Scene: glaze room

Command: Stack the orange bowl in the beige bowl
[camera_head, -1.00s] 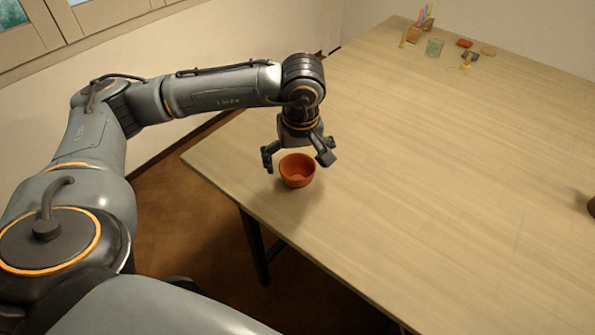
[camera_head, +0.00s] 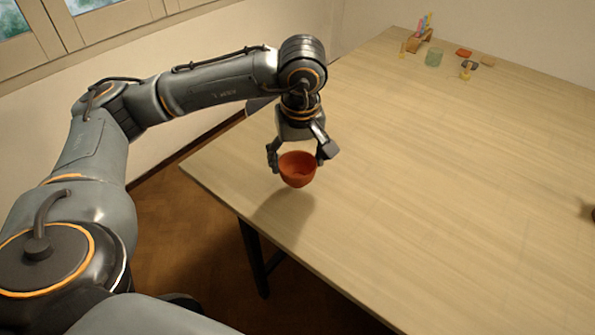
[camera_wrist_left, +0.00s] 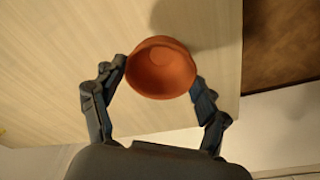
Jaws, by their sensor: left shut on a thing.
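The orange bowl (camera_head: 297,172) is upright between the fingers of my left gripper (camera_head: 299,157), near the table's left edge. The gripper is shut on it, with a finger at each side of the rim. The bowl is held above the table, and its shadow lies apart from it, below and to the left. In the left wrist view the orange bowl (camera_wrist_left: 160,70) shows its empty inside between the two fingertips (camera_wrist_left: 161,77). I see no beige bowl in these views. My right gripper is not in view.
The pale wooden table (camera_head: 430,190) is mostly clear. At its far end stand a holder with coloured sticks (camera_head: 421,38), a greenish glass (camera_head: 433,57) and a few small items (camera_head: 466,68). A dark brown thing (camera_head: 590,211) is cut off at the right edge.

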